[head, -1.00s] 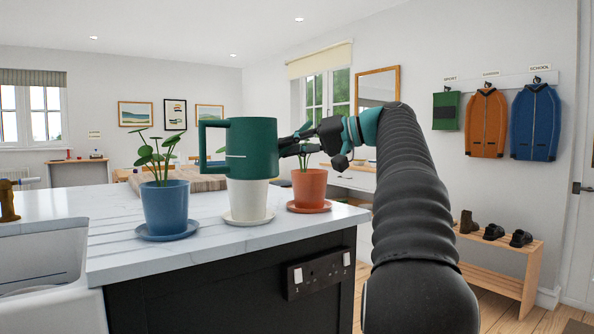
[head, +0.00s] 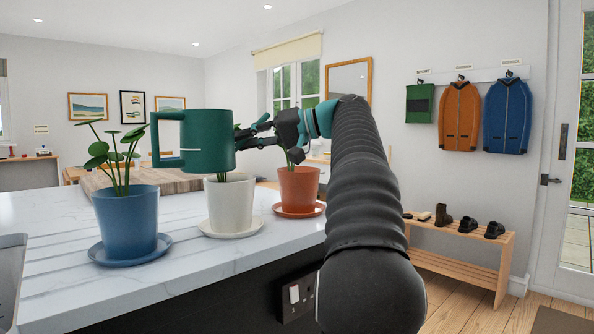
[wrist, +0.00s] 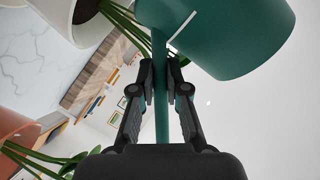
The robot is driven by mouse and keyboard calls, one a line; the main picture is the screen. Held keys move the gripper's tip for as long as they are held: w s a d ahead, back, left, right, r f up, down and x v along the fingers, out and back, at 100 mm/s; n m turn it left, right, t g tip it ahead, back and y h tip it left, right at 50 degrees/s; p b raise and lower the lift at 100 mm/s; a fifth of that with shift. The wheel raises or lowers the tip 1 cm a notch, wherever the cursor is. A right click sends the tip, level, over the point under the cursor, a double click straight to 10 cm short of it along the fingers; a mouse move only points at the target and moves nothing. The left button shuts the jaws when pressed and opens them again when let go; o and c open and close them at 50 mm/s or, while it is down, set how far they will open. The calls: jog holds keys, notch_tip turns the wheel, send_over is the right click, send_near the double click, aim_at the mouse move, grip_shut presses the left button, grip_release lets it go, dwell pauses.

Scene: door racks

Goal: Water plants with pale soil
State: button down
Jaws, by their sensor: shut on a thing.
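My gripper (head: 250,134) is shut on a narrow part of a dark green watering jug (head: 207,142), also seen in the wrist view (wrist: 228,35). The jug is in the air, tilted slightly, with a square loop on its left side. In the head view it overlaps the top of the white pot (head: 229,205) and hides much of its plant. A blue pot (head: 125,225) with a leafy plant stands at left. A terracotta pot (head: 299,191) stands at right, its plant partly behind my gripper.
The pots stand on saucers on a white marble counter (head: 55,225).

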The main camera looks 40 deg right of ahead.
jog(key=shift+f, duration=0.1)
jog(key=shift+d+f+m+t+y+b, duration=0.15)
jog(key=shift+d+f+m+y+b, duration=0.2)
jog(key=shift+f+b, duration=0.25)
jog(key=shift+d+f+m+t+y+b, duration=0.15)
jog(key=shift+d+f+m+y+b, duration=0.2)
jog(key=shift+b, duration=0.3)
jog(key=shift+d+m+t+y, duration=0.3)
jog(key=shift+d+m+t, duration=0.1)
jog(key=shift+m, duration=0.4)
jog(key=shift+w+d+f+m+t+y+b, duration=0.1)
jog(key=shift+d+f+m+t+y+b, duration=0.1)
jog(key=shift+d+f+m+b, duration=0.3)
jog(key=shift+w+a+f+m+t+y+b, duration=0.1)
jog(key=shift+f+t+b, duration=0.15)
jog(key=shift+b, duration=0.4)
dwell(0.8)
